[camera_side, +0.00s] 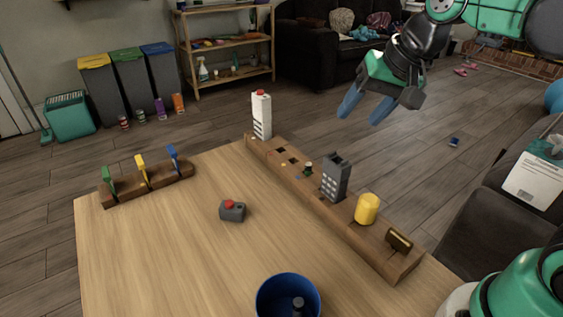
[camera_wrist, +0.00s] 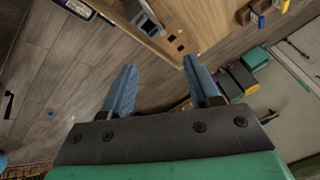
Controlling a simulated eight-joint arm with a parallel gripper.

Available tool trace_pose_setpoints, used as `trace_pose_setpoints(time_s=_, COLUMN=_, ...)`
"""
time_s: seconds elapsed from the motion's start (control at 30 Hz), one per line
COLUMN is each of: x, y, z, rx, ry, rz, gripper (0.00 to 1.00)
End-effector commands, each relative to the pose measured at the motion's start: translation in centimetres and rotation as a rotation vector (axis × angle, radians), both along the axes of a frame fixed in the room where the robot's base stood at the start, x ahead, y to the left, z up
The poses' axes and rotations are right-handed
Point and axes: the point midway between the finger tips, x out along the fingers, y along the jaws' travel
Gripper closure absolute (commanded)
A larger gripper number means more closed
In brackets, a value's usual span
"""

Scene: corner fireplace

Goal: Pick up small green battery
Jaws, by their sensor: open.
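A small dark item with some green (camera_side: 308,168), which may be the green battery, sits at the slotted part of the long wooden rack (camera_side: 375,255) in the side view. It is too small to make out clearly. My gripper (camera_side: 366,106) is open and empty, high above the floor beyond the rack, up and right of this item. In the wrist view the two blue fingers of my gripper (camera_wrist: 162,85) are spread wide with nothing between them. The rack's dark slots show beyond the fingertips there, but I cannot tell the battery in that view.
The rack also bears a white carton-like device (camera_side: 261,116), a grey keypad device (camera_side: 336,178), a yellow cylinder (camera_side: 367,209) and a dark block (camera_side: 399,241). A red-buttoned box (camera_side: 232,211), blue cup (camera_side: 288,296) and clip holder (camera_side: 150,183) stand on the table (camera_side: 175,250).

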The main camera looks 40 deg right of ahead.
Motion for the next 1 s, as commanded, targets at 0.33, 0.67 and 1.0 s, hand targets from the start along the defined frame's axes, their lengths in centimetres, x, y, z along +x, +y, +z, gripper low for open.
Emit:
trace_pose_setpoints(time_s=0.33, x=6.7, y=-0.9, z=0.0, rx=0.435, ry=0.318, rz=-0.806, gripper=0.45)
trace_pose_setpoints(time_s=0.67, x=10.2, y=-1.7, z=-4.1, rx=0.602, ry=0.532, rz=-1.318, gripper=0.45)
trace_pose_setpoints(time_s=1.0, x=10.1, y=-1.7, z=-10.1, rx=0.601, ry=0.528, rz=-1.315, gripper=0.45)
